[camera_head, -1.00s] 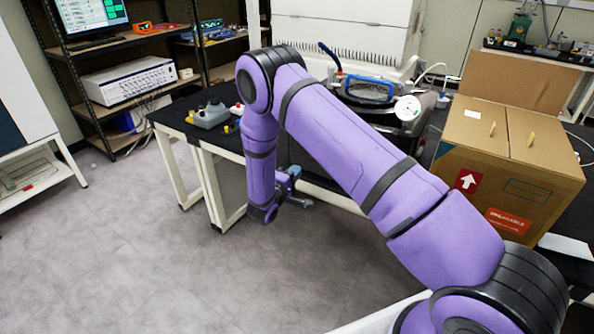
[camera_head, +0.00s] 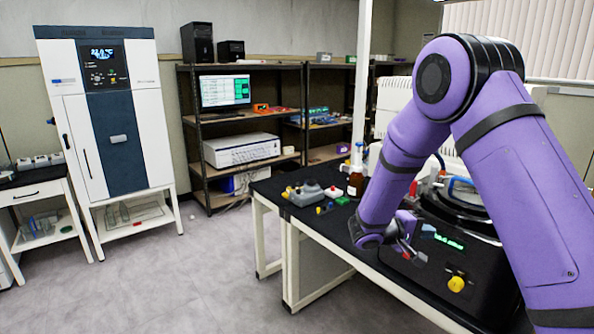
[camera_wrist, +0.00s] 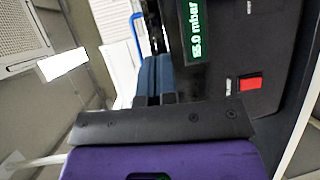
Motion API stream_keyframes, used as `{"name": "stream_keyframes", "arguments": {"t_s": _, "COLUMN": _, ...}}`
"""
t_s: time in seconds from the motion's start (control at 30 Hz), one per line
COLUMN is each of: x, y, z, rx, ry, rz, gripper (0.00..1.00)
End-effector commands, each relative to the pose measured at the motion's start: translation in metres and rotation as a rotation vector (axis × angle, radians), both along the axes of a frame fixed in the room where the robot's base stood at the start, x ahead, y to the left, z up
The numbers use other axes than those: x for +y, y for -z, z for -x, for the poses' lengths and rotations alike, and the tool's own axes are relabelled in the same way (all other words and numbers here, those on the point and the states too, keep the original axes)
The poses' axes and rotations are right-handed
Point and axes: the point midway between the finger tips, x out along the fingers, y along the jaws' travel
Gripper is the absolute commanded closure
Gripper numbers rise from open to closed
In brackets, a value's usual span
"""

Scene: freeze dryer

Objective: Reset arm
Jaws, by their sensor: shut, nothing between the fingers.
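My purple arm comes in from the right in the head view and bends down at the elbow. My gripper (camera_head: 415,256) is small there, close to the dark front of the freeze dryer. I cannot tell whether it touches it. In the wrist view my gripper (camera_wrist: 152,75) has its blue-grey fingers shut together with nothing between them. They point toward the dark machine front, beside a green pressure display (camera_wrist: 194,30) and a red switch (camera_wrist: 250,84). The display also shows in the head view (camera_head: 449,242).
A black-topped table (camera_head: 330,240) holds a grey control box (camera_head: 308,192), a brown bottle (camera_head: 356,182) and small knobs. A yellow knob (camera_head: 456,284) is on the machine front. Shelves (camera_head: 215,180) and a tall white cabinet (camera_head: 150,110) stand behind.

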Motion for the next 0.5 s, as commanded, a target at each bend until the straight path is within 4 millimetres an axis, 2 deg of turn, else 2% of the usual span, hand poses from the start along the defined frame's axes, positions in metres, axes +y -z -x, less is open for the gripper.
{"name": "stream_keyframes", "arguments": {"t_s": 0.03, "x": -0.006, "y": -0.017, "z": 0.01, "rx": 0.002, "ry": 0.034, "rz": -0.035, "gripper": 1.0}}
{"name": "stream_keyframes", "arguments": {"t_s": 0.2, "x": -0.019, "y": -0.059, "z": 0.046, "rx": 0.03, "ry": 0.132, "rz": -0.164, "gripper": 1.0}}
{"name": "stream_keyframes", "arguments": {"t_s": 0.5, "x": -0.032, "y": -0.117, "z": 0.116, "rx": 0.054, "ry": 0.242, "rz": -0.425, "gripper": 1.0}}
